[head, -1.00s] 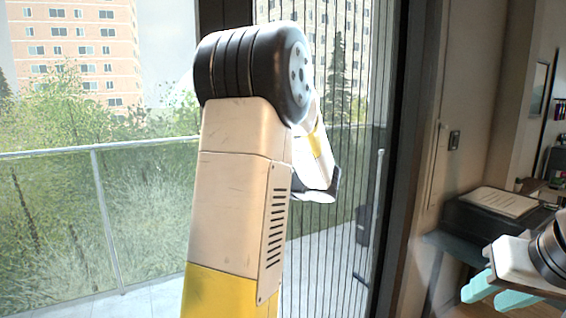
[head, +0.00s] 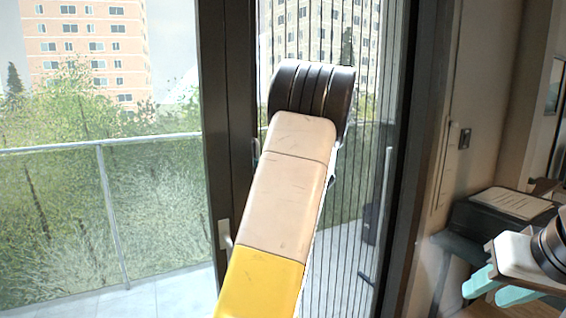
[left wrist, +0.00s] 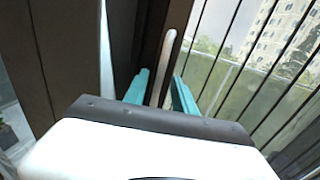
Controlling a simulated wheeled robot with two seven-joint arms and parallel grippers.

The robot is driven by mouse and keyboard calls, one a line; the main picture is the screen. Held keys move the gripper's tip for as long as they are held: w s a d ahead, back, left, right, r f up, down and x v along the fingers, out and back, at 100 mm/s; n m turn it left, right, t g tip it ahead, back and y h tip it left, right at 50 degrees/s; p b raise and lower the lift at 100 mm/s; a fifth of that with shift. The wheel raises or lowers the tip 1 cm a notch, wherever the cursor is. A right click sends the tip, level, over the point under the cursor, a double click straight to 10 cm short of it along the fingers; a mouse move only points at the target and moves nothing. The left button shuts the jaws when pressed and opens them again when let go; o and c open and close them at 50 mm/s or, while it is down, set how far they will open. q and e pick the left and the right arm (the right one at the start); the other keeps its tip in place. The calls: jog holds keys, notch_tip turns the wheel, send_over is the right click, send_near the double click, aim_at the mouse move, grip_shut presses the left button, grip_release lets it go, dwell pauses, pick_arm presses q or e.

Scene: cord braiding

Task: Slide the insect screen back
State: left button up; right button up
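The insect screen (head: 355,165), with thin dark vertical lines, spans the doorway between the dark frame post (head: 215,110) and the right jamb. It also shows in the left wrist view (left wrist: 235,75). My left gripper is hidden behind my raised left arm in the head view. In the left wrist view my left gripper (left wrist: 159,80) has its teal fingers apart, on either side of a pale upright handle (left wrist: 170,50) beside a dark frame. Contact cannot be told. My right gripper (head: 486,294) is open and empty at the lower right.
A pale handle (head: 225,236) sits on the dark frame post. A slim pale upright bar (head: 385,195) shows at the screen's right. A dark side table with a box and papers (head: 512,203) stands near my right gripper. Beyond the glass is a balcony railing (head: 98,148).

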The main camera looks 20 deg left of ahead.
pick_arm(q)
jog(key=shift+w+a, duration=0.3)
jog(key=shift+a, duration=0.25)
grip_shut()
dwell(1.1)
